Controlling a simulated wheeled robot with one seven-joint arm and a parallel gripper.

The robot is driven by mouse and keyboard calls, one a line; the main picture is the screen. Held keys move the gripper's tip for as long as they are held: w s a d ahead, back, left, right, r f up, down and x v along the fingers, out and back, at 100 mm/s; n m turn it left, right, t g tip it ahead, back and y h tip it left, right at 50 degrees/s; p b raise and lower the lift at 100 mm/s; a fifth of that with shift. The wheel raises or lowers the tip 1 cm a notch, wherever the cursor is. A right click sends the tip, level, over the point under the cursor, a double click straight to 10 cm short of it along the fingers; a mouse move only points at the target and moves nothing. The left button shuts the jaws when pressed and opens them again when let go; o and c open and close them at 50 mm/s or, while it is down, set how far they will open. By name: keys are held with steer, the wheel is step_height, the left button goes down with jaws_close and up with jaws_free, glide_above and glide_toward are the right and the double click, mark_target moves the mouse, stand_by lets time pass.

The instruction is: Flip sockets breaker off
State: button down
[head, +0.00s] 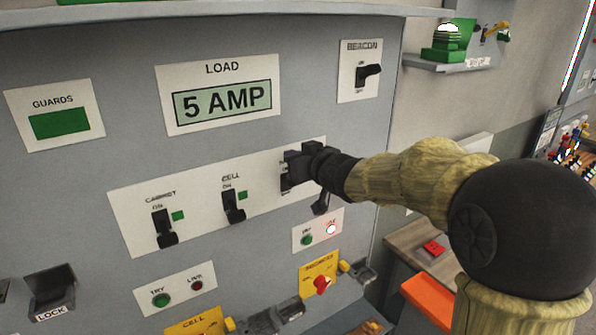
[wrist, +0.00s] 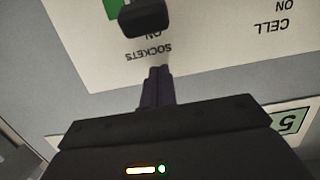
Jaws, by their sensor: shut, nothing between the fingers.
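The sockets breaker is at the right end of the breaker panel (head: 260,208), mostly hidden behind my gripper in the head view. In the wrist view, which is upside down, its black lever knob (wrist: 147,18) sits right by the ON mark, partly covering it. The SOCKETS label (wrist: 148,51) lies just beyond my fingertips. A green patch (wrist: 112,9) is beside the knob. My gripper (head: 294,166) (wrist: 158,71) is shut and empty, close to the panel at the label's side of the lever. A small gap shows between fingertips and knob in the wrist view; contact cannot be confirmed.
The CABINET breaker (head: 165,230) and CELL breaker (head: 234,206) are to the left, each with a green patch. A LOAD display (head: 222,102) reads 5 AMP above. The BEACON switch (head: 368,74) is at upper right. Buttons and a red knob (head: 322,284) are below.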

steer(key=shift+s+d+f, duration=0.15)
steer(key=shift+s+f, duration=0.1)
steer(key=shift+f, duration=0.35)
steer(key=shift+s+d+f, duration=0.15)
steer(key=shift+s+f, duration=0.05)
steer(key=shift+f, duration=0.4)
steer(key=shift+s+d+f, duration=0.15)
steer(key=shift+s+f, duration=0.1)
steer(key=shift+f, duration=0.35)
steer(key=shift+f+b, duration=0.25)
steer(key=shift+b, duration=0.3)
